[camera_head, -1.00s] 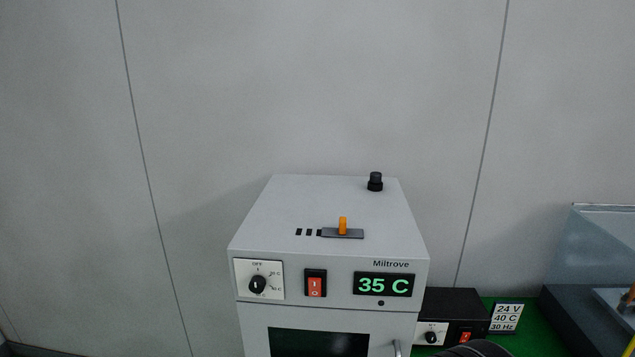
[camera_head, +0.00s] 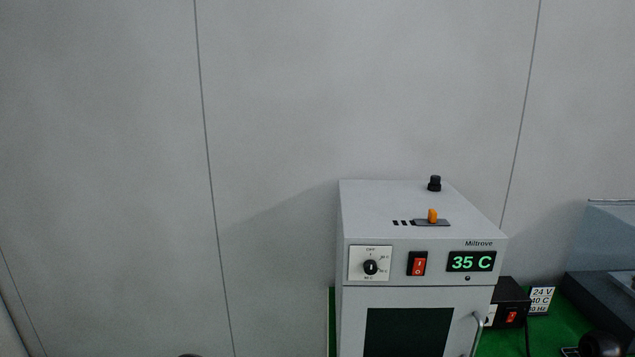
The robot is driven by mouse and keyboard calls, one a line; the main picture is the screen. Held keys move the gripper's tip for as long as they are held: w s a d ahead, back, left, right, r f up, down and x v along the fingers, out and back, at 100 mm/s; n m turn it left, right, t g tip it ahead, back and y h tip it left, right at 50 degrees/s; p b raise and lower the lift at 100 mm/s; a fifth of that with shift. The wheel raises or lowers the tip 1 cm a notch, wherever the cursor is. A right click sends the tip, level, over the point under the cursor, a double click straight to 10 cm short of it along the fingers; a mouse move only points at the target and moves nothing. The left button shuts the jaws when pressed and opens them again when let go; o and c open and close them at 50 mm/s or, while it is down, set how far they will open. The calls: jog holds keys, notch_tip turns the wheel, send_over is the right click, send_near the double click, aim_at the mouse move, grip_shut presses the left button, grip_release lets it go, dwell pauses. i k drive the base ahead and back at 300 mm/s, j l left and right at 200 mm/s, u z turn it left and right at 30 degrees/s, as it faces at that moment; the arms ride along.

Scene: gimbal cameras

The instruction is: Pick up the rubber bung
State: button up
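A small black stopper-like piece (camera_head: 434,184) stands upright on the flat top of a grey oven (camera_head: 368,208), near its back edge. It looks like the rubber bung, though its material cannot be told at this size. Whether it sits in a hole or just on the surface cannot be seen. My gripper is not in view, and nothing touches the black piece.
An orange slider tab (camera_head: 432,215) and dark slots are on the oven top. The oven's display (camera_head: 471,261) reads 35 C. A black box (camera_head: 512,303) and sign (camera_head: 540,300) stand right. A dark rounded shape (camera_head: 600,345) is cut off below. The wall behind is bare.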

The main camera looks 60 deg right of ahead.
aim_at(435, 180)
jog(key=i+j+z, duration=0.1)
jog(key=i+z, duration=0.15)
jog(key=i, duration=0.15)
jog(key=i+j+z, duration=0.5)
jog(key=i, duration=0.2)
jog(key=i+l+z, duration=0.15)
jog(key=z, duration=0.3)
jog(key=i+z, duration=0.25)
jog(key=z, duration=0.25)
jog(key=i+z, duration=0.2)
jog(key=z, duration=0.25)
jog(key=i+j+z, duration=0.1)
jog(key=z, duration=0.4)
jog(key=i+j+z, duration=0.2)
jog(key=z, duration=0.25)
jog(key=i, duration=0.05)
